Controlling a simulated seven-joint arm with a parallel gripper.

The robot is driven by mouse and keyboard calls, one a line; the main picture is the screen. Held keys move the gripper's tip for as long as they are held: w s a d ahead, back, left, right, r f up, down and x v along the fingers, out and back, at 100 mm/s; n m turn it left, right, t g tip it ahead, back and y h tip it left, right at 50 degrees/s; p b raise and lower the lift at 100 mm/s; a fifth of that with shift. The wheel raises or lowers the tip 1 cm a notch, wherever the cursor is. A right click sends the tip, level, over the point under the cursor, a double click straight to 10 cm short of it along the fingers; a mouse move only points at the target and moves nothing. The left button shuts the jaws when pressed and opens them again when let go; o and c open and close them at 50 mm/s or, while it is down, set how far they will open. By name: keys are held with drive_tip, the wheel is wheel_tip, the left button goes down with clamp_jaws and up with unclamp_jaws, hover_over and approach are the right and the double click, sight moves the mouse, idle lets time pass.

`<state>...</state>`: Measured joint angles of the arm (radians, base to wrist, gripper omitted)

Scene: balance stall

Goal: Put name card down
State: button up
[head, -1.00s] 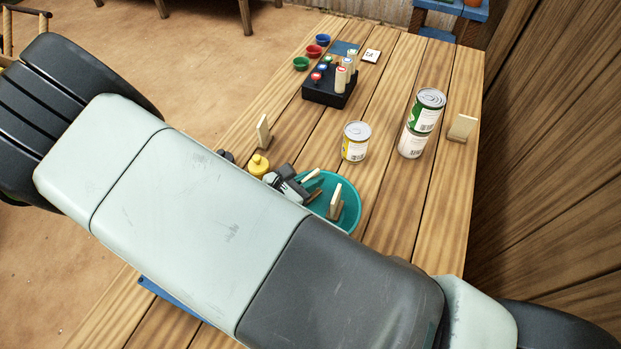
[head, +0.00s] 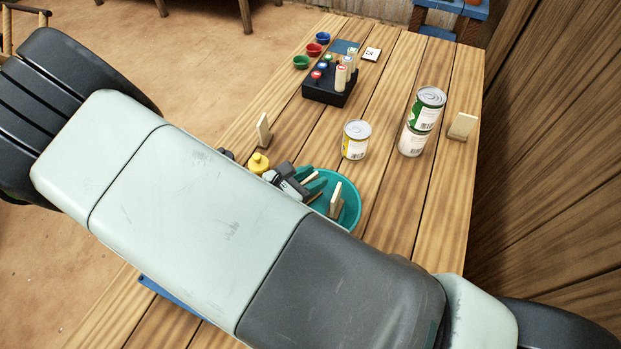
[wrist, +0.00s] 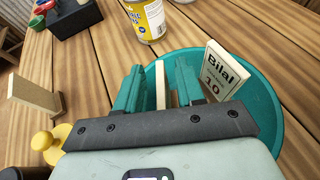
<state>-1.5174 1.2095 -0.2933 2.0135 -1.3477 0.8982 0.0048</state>
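A thin pale name card (wrist: 160,86) shows edge-on in the wrist view, with a brown strip beside it. It also shows as a pale sliver in the head view (head: 312,178). My gripper (wrist: 159,88) has its teal fingers apart, one on each side of this card, with gaps visible. In the head view my gripper (head: 313,179) is over the round teal tray (head: 352,214). A second card (wrist: 217,72), reading "Bilal" and "10", stands on the tray to the right of my fingers; the head view shows it too (head: 336,197). The first card's face is hidden.
A yellow-labelled can (head: 356,140), two stacked cans (head: 422,122) and a card at the right edge (head: 462,126) stand beyond the tray. Another card (head: 263,130) and a yellow knobbed object (head: 259,163) are left. A black block with pegs (head: 330,85) is farther back.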

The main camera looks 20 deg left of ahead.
drive_tip(key=v, duration=1.2)
drive_tip(key=shift+o, duration=0.4)
drive_tip(key=shift+w+d, duration=0.1)
drive_tip(key=o, duration=0.8)
